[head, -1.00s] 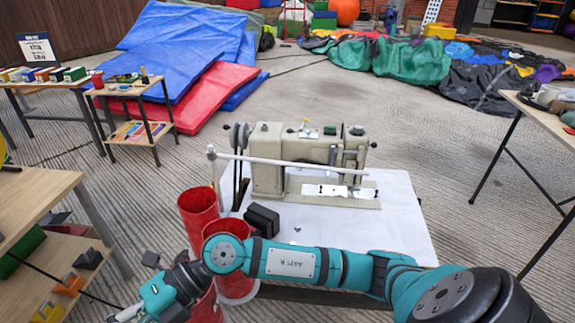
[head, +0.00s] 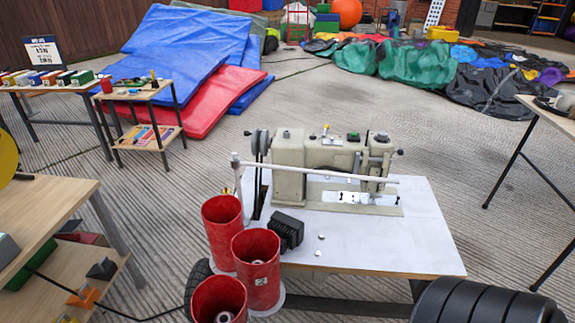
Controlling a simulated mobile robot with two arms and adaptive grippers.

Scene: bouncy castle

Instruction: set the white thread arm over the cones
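The white thread arm (head: 320,171) is a thin rod on an upright post at the left end of the white sewing table (head: 385,245). It points right, across the front of the beige sewing machine (head: 330,160), and is not above the red tubes. Three red tubes stand at the table's left front corner: a rear one (head: 222,235), a middle one marked 2 (head: 257,270) and a front one (head: 218,300). Small pale cone tops show inside the middle and front tubes; the rear one's inside is unclear. Neither of my grippers is in view.
A black ribbed box (head: 288,230) sits on the table beside the tubes, with small round pieces near it. A wooden shelf unit (head: 50,210) stands at the left. Another table (head: 553,115) is at the right. Open floor lies behind the sewing table.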

